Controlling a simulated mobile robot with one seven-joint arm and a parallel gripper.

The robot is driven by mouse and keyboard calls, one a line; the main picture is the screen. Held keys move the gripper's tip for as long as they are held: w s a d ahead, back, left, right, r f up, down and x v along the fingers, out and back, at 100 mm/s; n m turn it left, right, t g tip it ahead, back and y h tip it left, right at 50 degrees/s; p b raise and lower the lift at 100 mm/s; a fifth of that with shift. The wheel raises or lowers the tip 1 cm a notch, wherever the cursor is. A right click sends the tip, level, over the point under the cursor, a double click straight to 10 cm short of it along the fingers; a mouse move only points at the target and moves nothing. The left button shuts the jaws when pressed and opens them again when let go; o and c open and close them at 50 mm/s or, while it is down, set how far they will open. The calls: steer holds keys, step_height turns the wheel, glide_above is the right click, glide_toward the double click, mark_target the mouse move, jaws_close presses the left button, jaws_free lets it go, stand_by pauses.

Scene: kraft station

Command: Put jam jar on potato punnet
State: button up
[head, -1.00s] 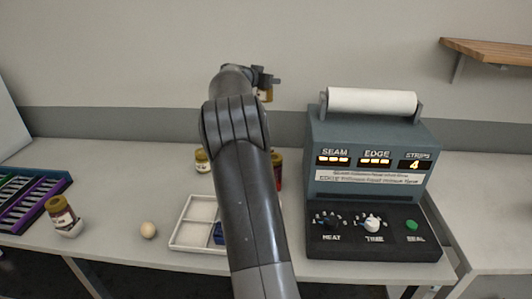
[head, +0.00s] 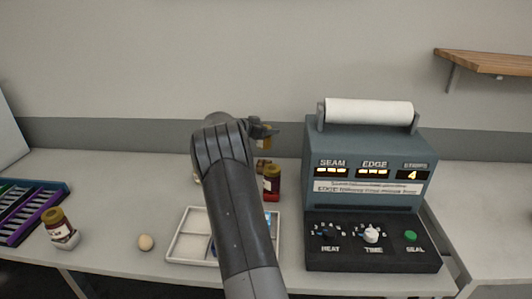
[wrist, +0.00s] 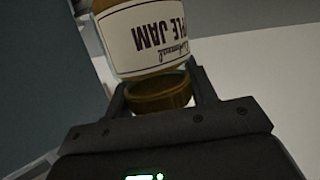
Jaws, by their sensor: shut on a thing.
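My gripper (head: 264,131) is raised behind my arm, in front of the wall and left of the grey machine. It is shut on a jam jar (wrist: 155,38) with a white label reading "PLE JAM" and a gold-brown lid. In the wrist view the label is upside down and the lid sits between the fingers. In the head view the held jar (head: 263,143) shows small below the gripper, clear of the table. I cannot make out a potato punnet for certain; a small brownish thing (head: 262,165) behind the dark-red jar is mostly hidden.
A dark-red jar (head: 271,181) stands left of the sealing machine (head: 365,180). A white divided tray (head: 187,247) lies partly behind my arm.

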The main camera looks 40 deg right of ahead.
mark_target(267, 145)
steer(key=shift+f, duration=3.4)
steer(key=shift+f, duration=0.1)
steer(key=o, duration=1.2)
